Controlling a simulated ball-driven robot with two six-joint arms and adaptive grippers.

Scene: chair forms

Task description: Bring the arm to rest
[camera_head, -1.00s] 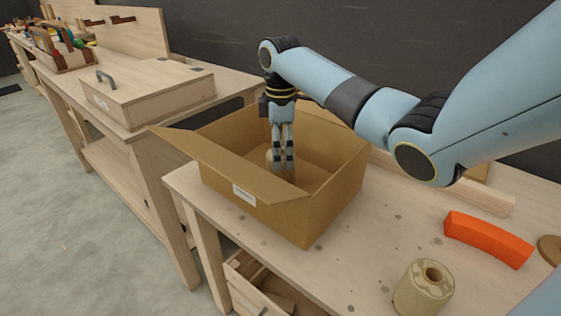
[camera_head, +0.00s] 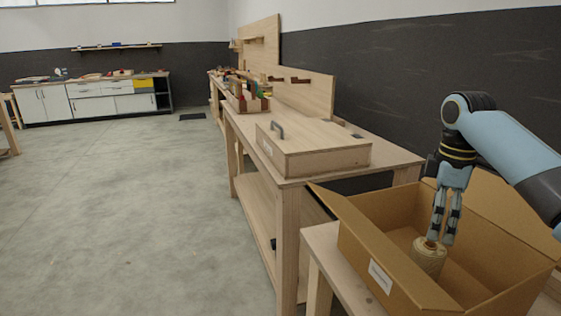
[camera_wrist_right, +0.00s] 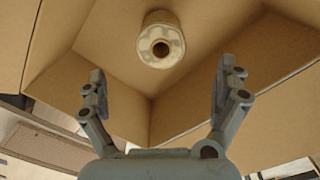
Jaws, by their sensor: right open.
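My right gripper (camera_head: 441,238) points down into an open cardboard box (camera_head: 362,241) at the lower right of the head view. Its two fingers are apart and nothing is between them in the right wrist view (camera_wrist_right: 162,78). A pale, roll-like cylinder with a hole in its end (camera_wrist_right: 161,42) lies in the box beyond the fingertips. In the head view the cylinder (camera_head: 428,260) shows just below the fingers, partly behind them. My left gripper is not in view.
The box stands on a wooden bench (camera_head: 328,250). A second bench to its left carries a closed wooden case (camera_head: 318,158) with a grey handle and a tool tray (camera_head: 248,103). The floor (camera_head: 130,210) at left is clear.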

